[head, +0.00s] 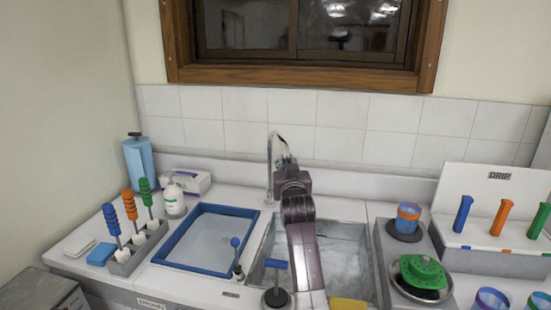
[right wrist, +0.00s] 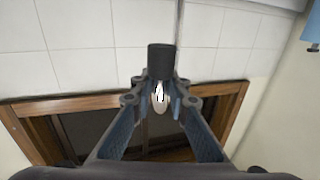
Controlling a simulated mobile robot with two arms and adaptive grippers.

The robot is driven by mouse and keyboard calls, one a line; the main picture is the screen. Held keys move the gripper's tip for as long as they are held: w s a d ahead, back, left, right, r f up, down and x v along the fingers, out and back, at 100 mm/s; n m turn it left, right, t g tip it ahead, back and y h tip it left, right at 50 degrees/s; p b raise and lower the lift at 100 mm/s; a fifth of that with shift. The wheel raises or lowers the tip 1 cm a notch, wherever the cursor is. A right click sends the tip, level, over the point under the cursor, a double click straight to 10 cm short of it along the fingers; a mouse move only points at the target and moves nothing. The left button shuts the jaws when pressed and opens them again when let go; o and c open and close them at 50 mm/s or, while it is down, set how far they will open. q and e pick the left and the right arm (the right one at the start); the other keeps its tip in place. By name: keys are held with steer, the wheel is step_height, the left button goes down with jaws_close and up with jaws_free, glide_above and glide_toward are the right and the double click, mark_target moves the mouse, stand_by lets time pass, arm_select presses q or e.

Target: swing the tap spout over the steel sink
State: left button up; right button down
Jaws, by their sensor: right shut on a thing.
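The tap spout (head: 270,160) is a thin steel gooseneck behind the sink, near the sink's back left corner. The steel sink (head: 343,245) is a rectangular basin, and my right arm crosses in front of it. My right gripper (head: 284,158) is up at the spout's top, just right of the upright pipe. In the right wrist view its fingertips (right wrist: 161,100) are shut around a pale, shiny piece of the spout (right wrist: 160,97), with a dark cylinder (right wrist: 161,61) just beyond. The spout's outlet is largely hidden by my gripper in the head view. My left gripper is out of view.
A blue-rimmed tray (head: 180,215) lies left of the sink. A small blue-knobbed tool (head: 237,256) and a blue-topped stand (head: 276,280) are at the front. A yellow sponge (head: 347,304) lies on the front edge. Cups and a drip rack (head: 485,220) stand right.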

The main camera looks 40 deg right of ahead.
steer(key=shift+n+t+y, duration=0.3)
steer(key=shift+y, duration=0.2)
steer(key=d, duration=0.1)
steer(key=s+d+p, duration=0.1)
steer(key=d, duration=0.2)
steer(key=shift+s+f+p, duration=0.25)
steer(key=shift+f+p, duration=0.05)
steer(key=shift+f, duration=0.05)
steer(key=c, duration=2.1)
jaws_free()
steer(key=shift+o, duration=1.3)
steer(key=shift+d, duration=0.2)
